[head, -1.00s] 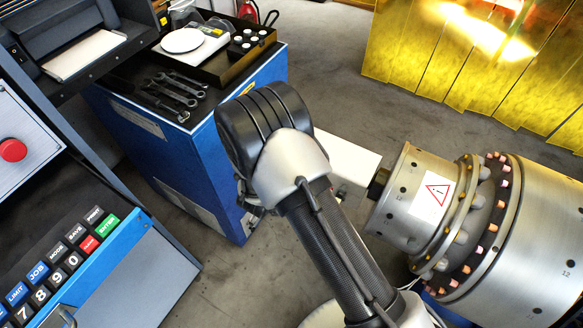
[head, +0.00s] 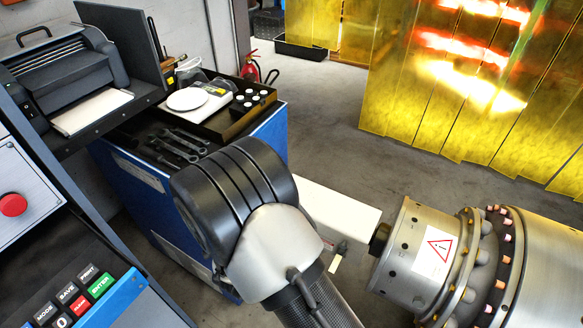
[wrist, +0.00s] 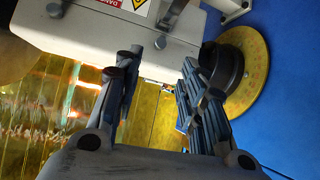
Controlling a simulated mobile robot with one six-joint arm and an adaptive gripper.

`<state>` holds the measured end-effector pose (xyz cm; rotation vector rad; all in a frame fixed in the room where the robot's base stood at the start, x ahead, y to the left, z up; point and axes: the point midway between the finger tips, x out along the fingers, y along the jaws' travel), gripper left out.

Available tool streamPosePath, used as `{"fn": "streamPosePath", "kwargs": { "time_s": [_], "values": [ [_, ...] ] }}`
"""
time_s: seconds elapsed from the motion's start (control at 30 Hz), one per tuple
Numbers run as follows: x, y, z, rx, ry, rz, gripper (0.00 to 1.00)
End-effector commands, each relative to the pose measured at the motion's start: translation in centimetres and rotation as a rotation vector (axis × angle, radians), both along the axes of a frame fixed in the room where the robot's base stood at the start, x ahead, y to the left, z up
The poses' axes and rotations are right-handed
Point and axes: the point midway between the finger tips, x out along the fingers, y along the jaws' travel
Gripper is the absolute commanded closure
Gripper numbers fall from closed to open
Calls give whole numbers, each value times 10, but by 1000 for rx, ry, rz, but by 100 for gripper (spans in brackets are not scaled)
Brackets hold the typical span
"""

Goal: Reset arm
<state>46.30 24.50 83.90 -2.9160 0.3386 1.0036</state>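My gripper (wrist: 160,68) shows in the wrist view with its two dark fingers apart and nothing between them. Beyond the fingertips is a white box-shaped housing (wrist: 100,28) with warning labels. A dark cylindrical part with a yellow disc (wrist: 256,75) is at the upper right, against a blue surface. In the head view my arm's dark, ribbed joint fills the lower middle, and my gripper is hidden. The metal rotor (head: 543,255), with a ring of bolts and a warning label, lies at the lower right, apart from the visible part of my arm.
A blue cabinet (head: 150,222) behind my arm carries wrenches (head: 176,147), a white round plate (head: 187,99) and a tray of small white pieces (head: 252,98). A control panel with a red button (head: 13,204) and a printer (head: 68,68) are at left. Yellow curtains (head: 440,90) hang behind open floor.

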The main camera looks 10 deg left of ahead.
Motion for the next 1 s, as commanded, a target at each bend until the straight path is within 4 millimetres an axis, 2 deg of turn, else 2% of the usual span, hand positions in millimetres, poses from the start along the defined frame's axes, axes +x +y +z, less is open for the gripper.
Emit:
{"fn": "streamPosePath", "kwargs": {
  "time_s": [0.17,0.27,0.37,0.43,0.57,0.7,0.77,0.9,1.0],
  "values": [
    [2,1,4,13,3,2,62],
    [11,5,20,69,24,15,62],
    [23,11,55,169,62,50,62],
    [29,12,86,243,94,89,62],
    [29,1,146,345,150,173,62],
    [10,-25,205,396,203,259,62],
    [-4,-41,227,398,224,291,62],
    [-45,-86,268,366,277,341,62],
    [-83,-124,286,315,320,351,62]
  ]
}}
